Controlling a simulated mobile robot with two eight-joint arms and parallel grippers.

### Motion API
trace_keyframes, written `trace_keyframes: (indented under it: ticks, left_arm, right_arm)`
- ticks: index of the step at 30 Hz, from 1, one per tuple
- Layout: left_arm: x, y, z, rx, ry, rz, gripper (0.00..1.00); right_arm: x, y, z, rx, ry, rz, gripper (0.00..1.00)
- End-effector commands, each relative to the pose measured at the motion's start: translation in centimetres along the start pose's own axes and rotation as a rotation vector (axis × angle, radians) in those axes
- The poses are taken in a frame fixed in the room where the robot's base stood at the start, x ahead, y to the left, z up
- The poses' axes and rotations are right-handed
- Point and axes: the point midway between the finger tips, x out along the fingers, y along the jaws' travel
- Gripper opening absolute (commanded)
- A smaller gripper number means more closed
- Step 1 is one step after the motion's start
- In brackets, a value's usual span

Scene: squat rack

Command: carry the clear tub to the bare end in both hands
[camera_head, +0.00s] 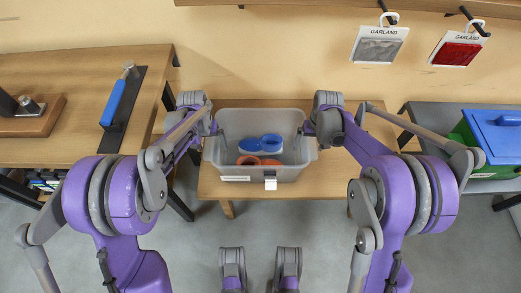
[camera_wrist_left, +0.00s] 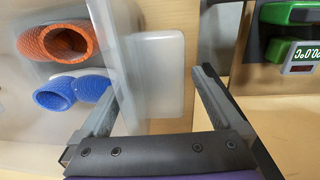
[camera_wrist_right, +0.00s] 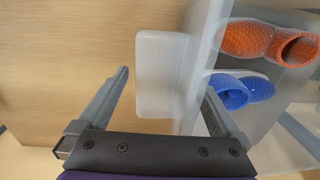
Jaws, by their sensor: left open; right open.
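The clear tub (camera_head: 230,172) stands on a low wooden table (camera_head: 330,185), towards its left side. Inside are blue shoes (camera_head: 260,144) and orange shoes (camera_head: 255,161); both pairs show in the left wrist view. My left gripper (camera_wrist_left: 155,92) is open at the tub's left end, its fingers either side of a pale rounded handle flap (camera_wrist_left: 172,60). My right gripper (camera_wrist_right: 167,88) is open at the right end, likewise with a flap (camera_wrist_right: 150,62) between its fingers. Neither gripper is closed on the tub. Finger contact cannot be told.
The low table's right part is bare. A higher wooden table (camera_head: 60,140) at left holds a blue-handled tool (camera_head: 113,103). A green box with a blue lid (camera_head: 490,135) is at right. Tagged packs (camera_head: 378,46) hang on the wall behind.

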Motion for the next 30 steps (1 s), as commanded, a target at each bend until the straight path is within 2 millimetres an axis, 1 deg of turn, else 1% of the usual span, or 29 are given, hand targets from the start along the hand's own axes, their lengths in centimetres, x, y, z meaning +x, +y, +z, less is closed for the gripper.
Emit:
trace_keyframes:
  ticks: [3,6,15,16,20,21,23,24,26,27,29,30]
  left_arm:
    - [1.2,0.0,0.0,0.0,0.0,0.0,1.0]
    - [1.7,0.0,0.0,0.0,0.0,0.0,1.0]
    - [1.9,0.0,0.0,0.0,0.0,0.0,1.0]
    - [1.9,0.0,0.0,0.0,0.0,0.0,0.98]
    - [1.9,0.0,0.0,0.001,0.0,0.0,0.75]
    - [1.9,0.0,0.0,0.001,0.0,0.0,0.68]
    - [1.9,0.0,0.0,0.001,0.0,0.0,0.57]
    - [1.9,0.0,0.0,0.001,0.0,0.0,0.5]
    - [1.9,0.0,0.0,0.001,0.0,0.0,0.39]
    - [1.9,0.0,0.0,0.001,0.0,0.0,0.32]
    - [1.9,0.0,0.0,0.001,0.0,0.0,0.21]
    - [1.9,0.0,0.0,0.001,0.0,0.0,0.14]
  right_arm:
    - [1.2,0.0,0.0,0.0,0.0,0.0,1.0]
    - [1.7,0.0,0.0,0.0,0.0,0.0,1.0]
    - [1.9,0.0,0.0,0.0,0.0,0.0,1.0]
    - [1.9,0.0,0.0,0.0,0.0,0.0,0.98]
    - [1.9,0.0,0.0,0.0,0.0,0.0,0.75]
    - [1.9,0.0,0.0,-0.001,0.0,0.0,0.68]
    - [1.9,0.0,0.0,-0.001,0.0,0.0,0.57]
    - [1.9,0.0,0.0,-0.001,0.0,0.0,0.5]
    - [1.9,0.0,0.0,0.0,0.0,0.0,0.39]
    - [1.9,0.0,0.0,-0.001,0.0,0.0,0.32]
    - [1.9,0.0,0.0,0.0,0.0,0.0,0.21]
    - [1.9,0.0,0.0,-0.001,0.0,0.0,0.14]
